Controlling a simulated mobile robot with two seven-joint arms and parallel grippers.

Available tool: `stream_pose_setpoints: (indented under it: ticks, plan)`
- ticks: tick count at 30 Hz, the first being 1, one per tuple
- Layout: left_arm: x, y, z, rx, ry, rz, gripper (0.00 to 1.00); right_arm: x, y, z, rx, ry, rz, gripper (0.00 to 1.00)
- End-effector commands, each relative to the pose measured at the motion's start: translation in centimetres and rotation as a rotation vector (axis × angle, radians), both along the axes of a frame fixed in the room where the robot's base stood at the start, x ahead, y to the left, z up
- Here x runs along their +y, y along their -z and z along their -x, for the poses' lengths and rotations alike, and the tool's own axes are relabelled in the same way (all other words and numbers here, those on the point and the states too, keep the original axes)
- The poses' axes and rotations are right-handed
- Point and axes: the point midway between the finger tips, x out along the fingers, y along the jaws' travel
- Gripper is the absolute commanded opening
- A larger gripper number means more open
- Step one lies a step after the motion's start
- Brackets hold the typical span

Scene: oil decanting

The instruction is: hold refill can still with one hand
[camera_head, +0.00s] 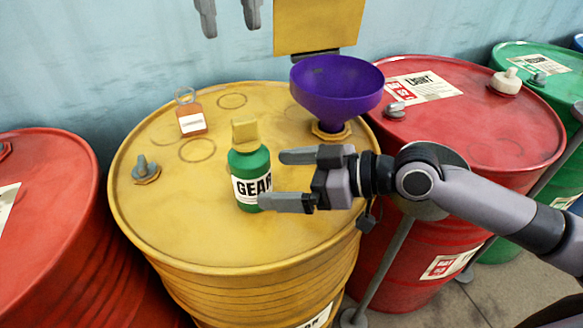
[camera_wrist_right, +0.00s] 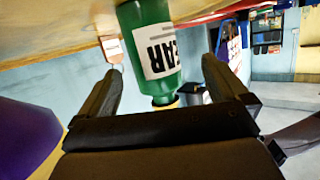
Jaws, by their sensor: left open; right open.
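A green can labelled GEAR (camera_head: 248,172), with a yellow top, stands upright on the yellow drum (camera_head: 270,252). My right gripper (camera_head: 274,179) is open, at the can's right side, with its fingers pointing left toward it. The lower finger overlaps the can's right edge in the head view; I cannot tell whether it touches. In the right wrist view the can (camera_wrist_right: 150,45) appears upside down between the two spread fingers (camera_wrist_right: 163,80). My left gripper (camera_head: 229,14) is open and empty at the top edge of the head view, its fingers pointing down.
A purple funnel (camera_head: 335,88) sits in the drum's opening behind my right gripper. A grey bung (camera_head: 146,170) sticks up at left. Red drums (camera_head: 478,125) flank it.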

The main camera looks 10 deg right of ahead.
Motion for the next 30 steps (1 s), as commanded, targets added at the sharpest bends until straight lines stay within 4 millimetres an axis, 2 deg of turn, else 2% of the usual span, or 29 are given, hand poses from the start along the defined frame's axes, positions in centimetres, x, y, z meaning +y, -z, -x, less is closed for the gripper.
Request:
stream_pose_setpoints:
  ticks: [12,24,30]
  plan:
    - [0.0,0.0,0.0,0.0,0.0,0.0,0.43,-0.6,-0.4,-0.9,-0.019,-0.048,0.102,1.0]
    - [0.0,0.0,0.0,0.0,0.0,0.0,0.43,3.6,1.4,-2.6,-0.019,-0.049,0.101,1.0]
    - [0.0,0.0,0.0,0.0,0.0,0.0,0.43,4.9,2.1,-3.2,-0.019,-0.048,0.102,1.0]
